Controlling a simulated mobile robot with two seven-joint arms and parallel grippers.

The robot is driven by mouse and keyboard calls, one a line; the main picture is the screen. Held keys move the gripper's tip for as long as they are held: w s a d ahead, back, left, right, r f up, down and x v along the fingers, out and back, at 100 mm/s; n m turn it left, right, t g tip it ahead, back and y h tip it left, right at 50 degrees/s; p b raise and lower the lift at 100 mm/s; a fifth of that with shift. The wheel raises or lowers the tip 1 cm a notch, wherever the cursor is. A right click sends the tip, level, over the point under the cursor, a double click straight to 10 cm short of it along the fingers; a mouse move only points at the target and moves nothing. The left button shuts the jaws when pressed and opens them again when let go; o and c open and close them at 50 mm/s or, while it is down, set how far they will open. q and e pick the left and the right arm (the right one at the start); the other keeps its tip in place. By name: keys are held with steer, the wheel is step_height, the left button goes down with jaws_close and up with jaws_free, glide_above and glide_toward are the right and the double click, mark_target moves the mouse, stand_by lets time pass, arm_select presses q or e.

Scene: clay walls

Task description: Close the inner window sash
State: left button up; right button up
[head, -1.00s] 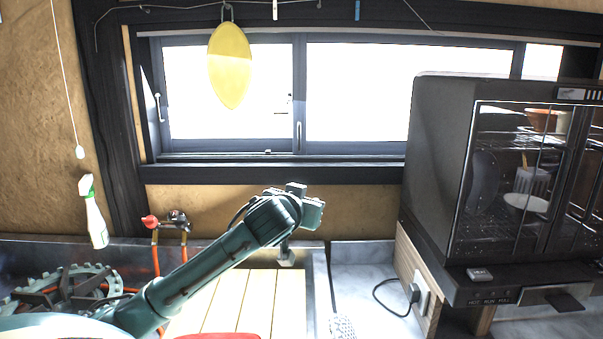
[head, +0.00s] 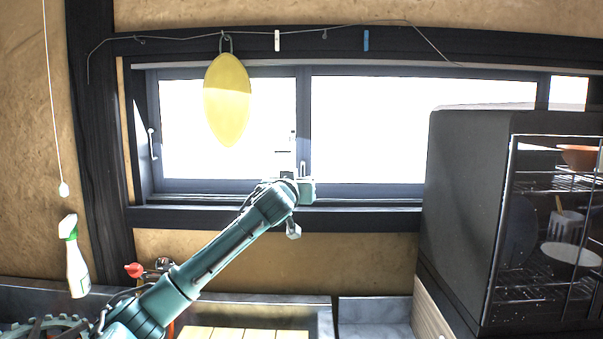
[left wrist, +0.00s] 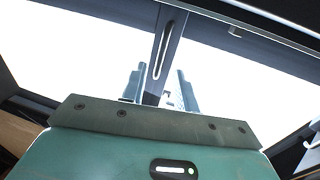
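The window has dark-framed sliding sashes with bright panes. The window sash (head: 304,120) on the right of its middle has a dark upright stile with a pale slot-like handle (head: 303,168). My left gripper (head: 300,180) is in front of the lower end of this stile, near the handle. In the left wrist view my left gripper (left wrist: 161,72) has its two fingers apart, with the stile and the handle (left wrist: 161,50) showing between them. I cannot tell whether the fingers touch the stile. My right gripper is in neither view.
A yellow oval (head: 228,100) hangs from a wire in front of the left pane. A dark dish cabinet (head: 470,200) stands at the right, overlapping the window's lower right. A spray bottle (head: 76,262) and red tap (head: 135,270) are at the lower left. A sill (head: 370,218) runs below.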

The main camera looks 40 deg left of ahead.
arm_select(q)
steer(key=shift+p+x, duration=0.5)
steer(key=shift+x, duration=1.7)
steer(key=shift+c, duration=0.5)
jaws_close()
